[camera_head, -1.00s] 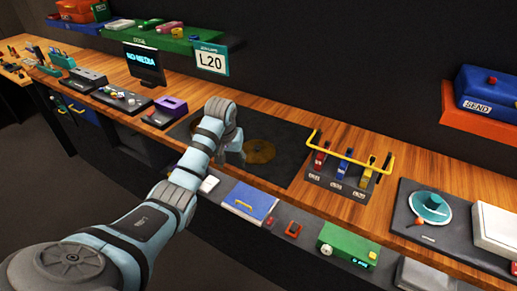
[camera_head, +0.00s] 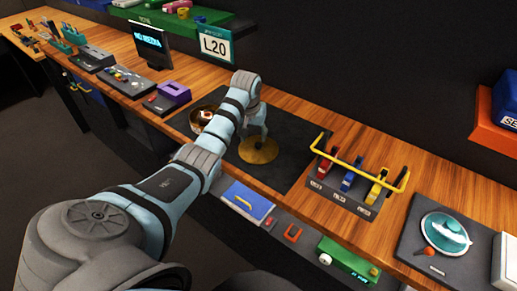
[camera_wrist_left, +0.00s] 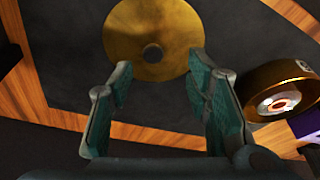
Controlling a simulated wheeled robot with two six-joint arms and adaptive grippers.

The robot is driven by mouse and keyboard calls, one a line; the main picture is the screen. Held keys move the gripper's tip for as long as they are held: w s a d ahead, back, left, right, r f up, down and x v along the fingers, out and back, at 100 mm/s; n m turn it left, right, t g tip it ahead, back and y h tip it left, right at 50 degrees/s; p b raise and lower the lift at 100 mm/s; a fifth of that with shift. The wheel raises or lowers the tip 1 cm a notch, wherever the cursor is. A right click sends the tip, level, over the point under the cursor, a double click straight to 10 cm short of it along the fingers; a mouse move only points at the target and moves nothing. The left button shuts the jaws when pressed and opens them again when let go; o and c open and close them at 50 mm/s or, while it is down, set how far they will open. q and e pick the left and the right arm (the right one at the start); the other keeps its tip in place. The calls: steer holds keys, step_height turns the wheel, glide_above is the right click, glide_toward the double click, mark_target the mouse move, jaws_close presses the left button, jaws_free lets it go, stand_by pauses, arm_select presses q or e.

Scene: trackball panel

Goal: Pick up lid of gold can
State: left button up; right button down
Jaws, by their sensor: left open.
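The gold lid (camera_head: 258,153) is a flat round disc on the dark panel mat, right of the open gold can (camera_head: 203,114). In the left wrist view the lid (camera_wrist_left: 150,22) has a small dark knob in its middle and lies ahead of my fingertips. The can (camera_wrist_left: 283,85) stands at the right there, with a red and white item inside. My left gripper (camera_head: 255,138) is open and empty, pointing down at the lid. In the left wrist view its fingers (camera_wrist_left: 159,68) are spread apart, and the knob shows between and beyond them. My right gripper is not in view.
A switch block with a yellow guard bar (camera_head: 358,170) stands right of the lid. A purple-topped box (camera_head: 173,95) and a monitor (camera_head: 152,43) are left of the can. A blue panel (camera_head: 247,199) sits on the front ledge. Bare dark mat surrounds the lid.

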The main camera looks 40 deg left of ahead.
mark_target(259, 144)
arm_select(q)
steer(key=x, duration=0.2)
steer(key=b+x, duration=0.1)
steer(key=x, duration=0.1)
steer(key=w+x, duration=0.1)
steer(key=x, duration=0.2)
steer(key=shift+w+d, duration=0.1)
steer(key=shift+d, duration=0.2)
steer(key=shift+r, duration=0.25)
jaws_close()
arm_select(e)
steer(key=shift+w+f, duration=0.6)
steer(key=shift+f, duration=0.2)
